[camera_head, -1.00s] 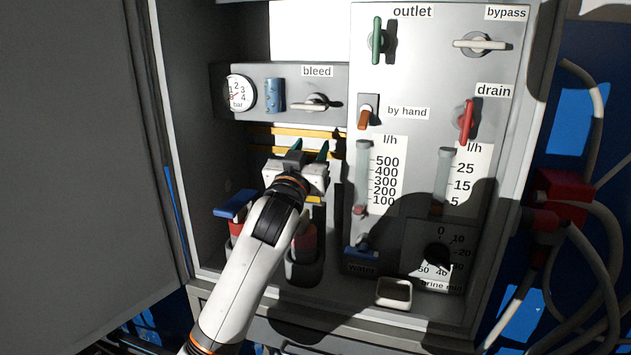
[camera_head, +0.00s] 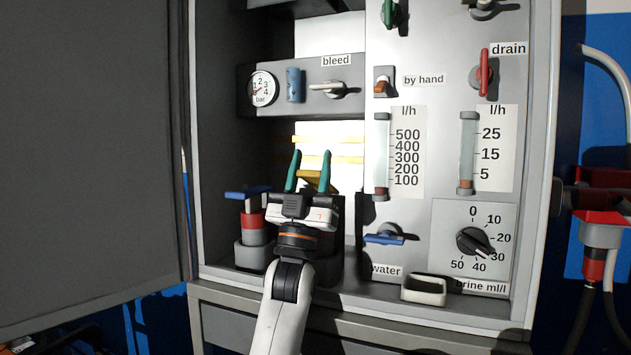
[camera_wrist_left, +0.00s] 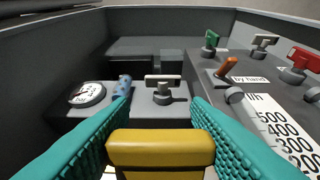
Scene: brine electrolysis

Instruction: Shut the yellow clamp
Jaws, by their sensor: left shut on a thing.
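The yellow clamp (camera_head: 311,181) shows as a small yellow part between the teal fingers of my left gripper (camera_head: 309,168). In the left wrist view it is a yellow block (camera_wrist_left: 160,150) with a teal finger on each side. The left gripper is shut on it. The wrist hides most of what is below the clamp, including most of the dark holder (camera_head: 329,268) under it. My right gripper is not in view.
Left of my gripper, a blue lever (camera_head: 246,193) sits over a red-collared container (camera_head: 253,226). The bleed valve (camera_head: 330,88) and gauge (camera_head: 262,88) are above. The panel on the right carries a blue water lever (camera_head: 385,239) and a dial (camera_head: 474,241).

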